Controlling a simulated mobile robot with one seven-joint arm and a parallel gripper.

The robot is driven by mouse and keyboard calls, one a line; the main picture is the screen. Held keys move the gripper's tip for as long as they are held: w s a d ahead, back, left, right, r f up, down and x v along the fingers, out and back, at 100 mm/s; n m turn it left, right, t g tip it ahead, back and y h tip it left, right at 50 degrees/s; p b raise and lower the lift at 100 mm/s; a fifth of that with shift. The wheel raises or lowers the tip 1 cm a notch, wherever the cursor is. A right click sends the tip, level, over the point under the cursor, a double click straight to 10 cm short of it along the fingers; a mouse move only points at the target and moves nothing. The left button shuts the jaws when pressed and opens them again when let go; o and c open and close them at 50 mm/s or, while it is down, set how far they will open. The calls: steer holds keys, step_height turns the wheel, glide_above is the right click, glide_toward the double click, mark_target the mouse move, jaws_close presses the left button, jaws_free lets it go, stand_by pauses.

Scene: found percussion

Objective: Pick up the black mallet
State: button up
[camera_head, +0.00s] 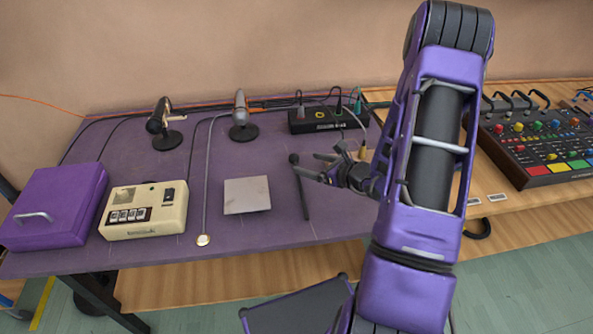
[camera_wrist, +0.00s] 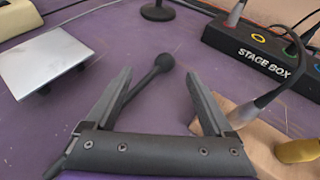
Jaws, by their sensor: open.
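The black mallet (camera_head: 302,190) lies on the purple table, with its round head (camera_head: 294,158) toward the back and its handle toward the front edge. My gripper (camera_head: 322,168) is just to the right of the mallet in the head view, its fingers pointing left. In the wrist view the mallet (camera_wrist: 146,80) lies ahead between the two spread fingers of my gripper (camera_wrist: 158,85). Its head is near the middle, and its handle runs down to the left, partly hidden behind the left finger. The fingers are open and hold nothing.
A silver plate (camera_head: 247,195) lies left of the mallet. A black stage box (camera_head: 327,121) with cables stands behind. A cream device (camera_head: 144,211), a purple case (camera_head: 55,207) and two microphones (camera_head: 157,125) (camera_head: 240,110) are farther left. A mixer (camera_head: 535,142) is at right.

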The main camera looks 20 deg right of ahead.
mark_target(298, 161)
steer(key=shift+w+a+f, duration=0.25)
steer(key=shift+w, duration=0.3)
steer(key=w+f, duration=0.2)
steer(key=w, duration=0.1)
steer(key=shift+w+a+f, duration=0.25)
steer(key=shift+a, duration=0.15)
steer(key=shift+w+a+f, duration=0.15)
steer(key=shift+w, duration=0.25)
jaws_close()
